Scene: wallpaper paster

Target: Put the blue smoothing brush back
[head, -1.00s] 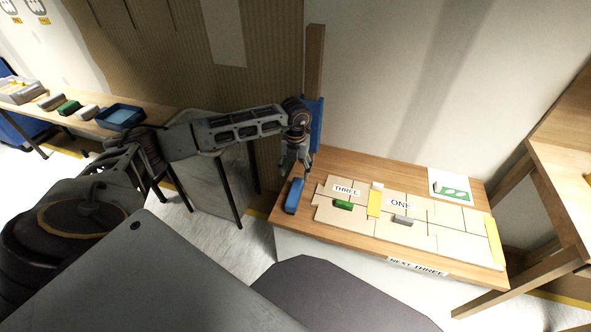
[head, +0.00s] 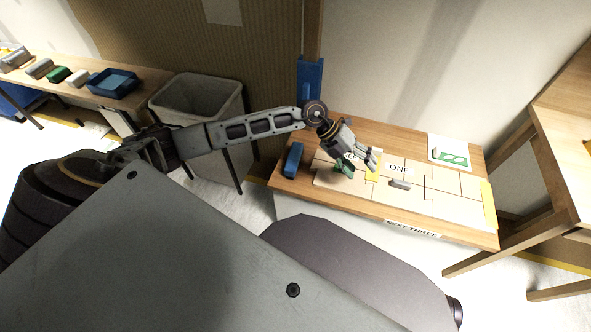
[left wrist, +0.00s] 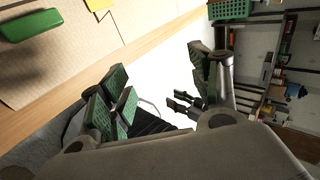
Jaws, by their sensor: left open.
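The blue smoothing brush (head: 293,160) lies on the left end of the wooden table, apart from my gripper. My left gripper (head: 372,160) is open and empty, above the pasted panels to the right of the brush. In the left wrist view its fingers (left wrist: 160,90) stand wide apart with nothing between them. The brush does not show there. A small dark part with green pads (left wrist: 186,104) shows beyond the fingers; it may be my right gripper, but its state is unclear. A blue tray (head: 112,83) stands on the side bench.
A green block (head: 344,169) and a grey block (head: 400,184) lie on the panels (head: 440,184). A blue upright piece (head: 310,80) stands at the table's back left corner. A grey bin (head: 195,100) stands between bench and table. A wooden frame (head: 560,130) is at right.

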